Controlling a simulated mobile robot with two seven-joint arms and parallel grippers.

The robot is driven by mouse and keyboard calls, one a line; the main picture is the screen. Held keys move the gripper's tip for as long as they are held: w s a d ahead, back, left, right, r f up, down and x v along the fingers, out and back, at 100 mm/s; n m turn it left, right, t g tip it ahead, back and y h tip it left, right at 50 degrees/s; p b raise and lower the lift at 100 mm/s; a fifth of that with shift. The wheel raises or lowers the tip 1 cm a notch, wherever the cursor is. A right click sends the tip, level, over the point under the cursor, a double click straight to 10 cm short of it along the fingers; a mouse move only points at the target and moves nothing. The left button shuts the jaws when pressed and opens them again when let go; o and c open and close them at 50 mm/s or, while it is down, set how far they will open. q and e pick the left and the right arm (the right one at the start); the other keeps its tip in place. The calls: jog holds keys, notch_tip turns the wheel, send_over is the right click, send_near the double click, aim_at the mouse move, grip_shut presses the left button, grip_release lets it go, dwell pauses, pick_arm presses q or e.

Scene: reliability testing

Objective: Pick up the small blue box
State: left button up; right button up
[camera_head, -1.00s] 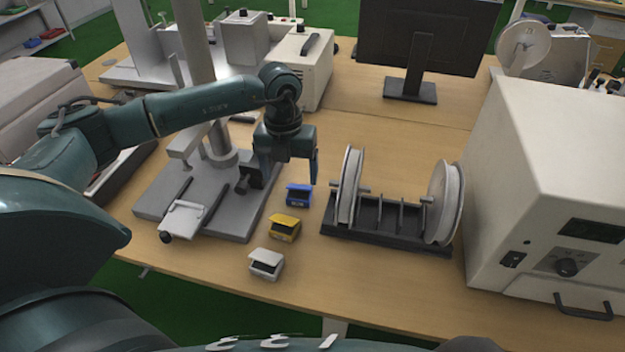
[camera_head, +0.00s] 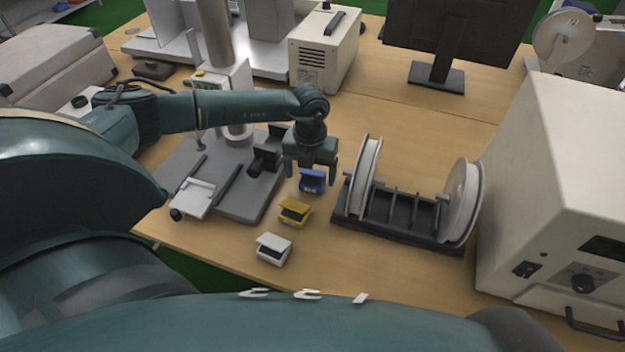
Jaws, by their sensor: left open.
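The small blue box (camera_head: 312,182) stands on the wooden table, at the back of a row with a yellow box (camera_head: 294,212) and a white box (camera_head: 273,248). My left gripper (camera_head: 310,174) points down right over the blue box, with its two fingers apart. One finger shows on each side of the box in the picture. I cannot tell how far down the fingers reach or whether they touch it. The top of the box is partly hidden by the gripper. My right gripper is not in view.
A black rack with two white reels (camera_head: 402,216) stands close to the right of the boxes. A grey stand base (camera_head: 232,196) lies close to the left. A large white machine (camera_head: 555,200) stands at the right, and a monitor (camera_head: 462,30) at the back.

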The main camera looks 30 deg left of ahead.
aim_at(311, 184)
pick_arm(q)
jog(key=shift+f, duration=1.6)
jog(key=shift+c, duration=0.2)
